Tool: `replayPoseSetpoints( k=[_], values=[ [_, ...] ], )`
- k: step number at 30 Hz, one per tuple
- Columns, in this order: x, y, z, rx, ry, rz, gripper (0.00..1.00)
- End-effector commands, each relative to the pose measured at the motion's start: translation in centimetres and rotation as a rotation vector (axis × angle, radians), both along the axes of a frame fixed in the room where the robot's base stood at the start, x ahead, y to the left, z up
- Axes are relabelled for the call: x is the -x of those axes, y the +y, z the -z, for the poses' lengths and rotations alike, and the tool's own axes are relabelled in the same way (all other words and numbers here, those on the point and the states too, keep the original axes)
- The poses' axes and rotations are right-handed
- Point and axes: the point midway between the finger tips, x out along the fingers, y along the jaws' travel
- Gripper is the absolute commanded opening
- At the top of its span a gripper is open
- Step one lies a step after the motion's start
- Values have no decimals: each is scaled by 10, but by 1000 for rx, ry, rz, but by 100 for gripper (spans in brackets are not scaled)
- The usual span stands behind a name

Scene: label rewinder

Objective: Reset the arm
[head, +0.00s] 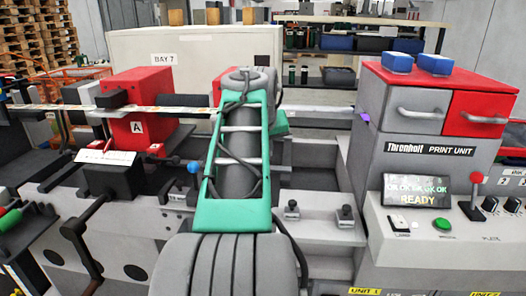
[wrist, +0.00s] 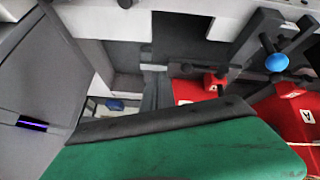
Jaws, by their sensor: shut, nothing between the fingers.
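My arm reaches forward from the bottom centre of the head view, over the middle of the machine. Its green and grey links hide my gripper's fingers there. In the wrist view, my gripper's green housing and black front bar fill the lower part. My gripper's narrow grey fingers (wrist: 155,88) stick out beyond the bar, together and empty. They point into the machine, with red blocks to their right. I cannot tell how far they are from the surfaces behind.
A red block marked A (head: 138,125) and a blue knob (head: 194,167) stand left of my arm. The blue knob (wrist: 277,62) also shows in the wrist view. The print unit (head: 430,150) stands close on the right, its screen (head: 416,191) reading READY. A black crank (head: 80,235) juts out front left.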

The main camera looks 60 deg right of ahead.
Motion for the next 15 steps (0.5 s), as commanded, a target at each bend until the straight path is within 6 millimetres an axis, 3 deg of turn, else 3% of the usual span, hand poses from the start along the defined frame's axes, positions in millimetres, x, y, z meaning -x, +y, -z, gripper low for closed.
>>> replayPoseSetpoints(
  k=[9,11,14,15],
  values=[
    [-6,5,2,-3,0,-13,0],
    [-23,24,8,-18,1,-55,0],
    [-64,81,30,-58,8,-173,0],
    [-81,110,41,-76,12,-230,0]
  ],
)
